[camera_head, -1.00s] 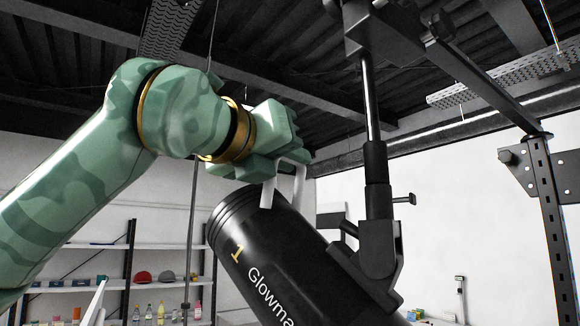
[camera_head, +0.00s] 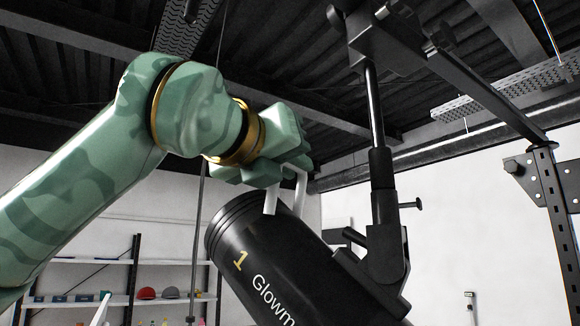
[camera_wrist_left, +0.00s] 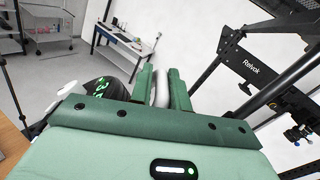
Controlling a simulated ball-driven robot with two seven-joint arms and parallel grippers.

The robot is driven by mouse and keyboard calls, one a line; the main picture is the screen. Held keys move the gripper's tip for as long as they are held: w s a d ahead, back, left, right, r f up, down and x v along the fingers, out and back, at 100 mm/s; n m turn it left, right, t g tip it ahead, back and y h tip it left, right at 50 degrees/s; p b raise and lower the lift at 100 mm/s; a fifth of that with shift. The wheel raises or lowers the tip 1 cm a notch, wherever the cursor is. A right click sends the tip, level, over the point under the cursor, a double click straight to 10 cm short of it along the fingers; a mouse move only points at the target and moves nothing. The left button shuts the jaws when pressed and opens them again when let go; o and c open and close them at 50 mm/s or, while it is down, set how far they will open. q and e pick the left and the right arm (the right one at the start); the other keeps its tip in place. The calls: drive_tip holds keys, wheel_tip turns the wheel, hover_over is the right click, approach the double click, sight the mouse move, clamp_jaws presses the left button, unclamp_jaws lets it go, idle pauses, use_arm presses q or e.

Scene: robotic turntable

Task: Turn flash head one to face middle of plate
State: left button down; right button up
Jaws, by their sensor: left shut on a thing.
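Flash head one (camera_head: 268,262) is a black cylinder with a gold "1" and white "Glowm…" lettering, low in the middle of the head view. It tilts, its ribbed end up and to the left; its lower end is cut off. It hangs from a black bracket (camera_head: 384,250). A white U-shaped handle (camera_head: 270,200) stands at its upper end. My left gripper (camera_head: 294,165) is shut on this handle; in the left wrist view the handle (camera_wrist_left: 161,90) is between the two green fingers. The plate is not clearly visible. My right gripper is not in view.
A black telescopic pole (camera_head: 378,120) with a side knob (camera_head: 417,204) rises beside the flash head to an overhead beam (camera_head: 480,85). A perforated black post (camera_head: 558,230) stands at the right. Shelves (camera_head: 90,262) are far behind. A table (camera_wrist_left: 115,42) shows in the wrist view.

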use_arm(q)
drive_tip(key=shift+s+a+f+n+t+y+b, duration=0.1)
drive_tip(key=shift+s+n+t+y+b, duration=0.25)
drive_tip(key=shift+y+b, duration=0.25)
drive_tip(key=shift+s+a+f+y+b, duration=0.1)
drive_tip(key=shift+s+y+b, duration=0.1)
drive_tip(key=shift+y+b, duration=0.15)
drive_tip(key=shift+s+n+y, duration=0.25)
drive_tip(key=shift+n, duration=0.1)
drive_tip(key=shift+a, duration=0.1)
drive_tip(key=shift+s+a+n+t+y+b, duration=0.1)
drive_tip(key=shift+s+n+t+y+b, duration=0.3)
drive_tip(key=shift+y+b, duration=0.25)
